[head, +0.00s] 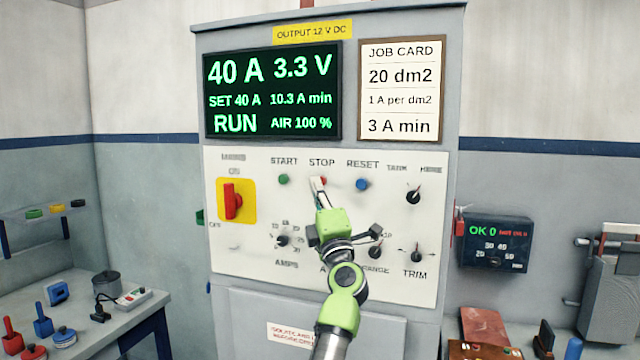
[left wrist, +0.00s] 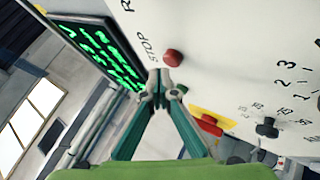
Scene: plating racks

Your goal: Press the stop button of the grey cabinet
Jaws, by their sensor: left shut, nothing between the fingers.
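The grey cabinet (head: 330,30) has a white control panel with a STOP label. Under that label the red stop button (head: 323,180) is partly hidden by my left gripper (head: 318,184). In the left wrist view the whole red stop button (left wrist: 173,57) shows beside the word STOP. My left gripper (left wrist: 160,84) is shut and empty, its tips just short of the button in that picture. I cannot tell whether they touch it. My right gripper is not in view.
The green start button (head: 284,180) and blue reset button (head: 362,184) flank the stop button. A red mains switch (head: 232,201) sits on a yellow plate at left. Small black knobs fill the lower panel. The display (head: 272,92) reads RUN, 40 A and 3.3 V.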

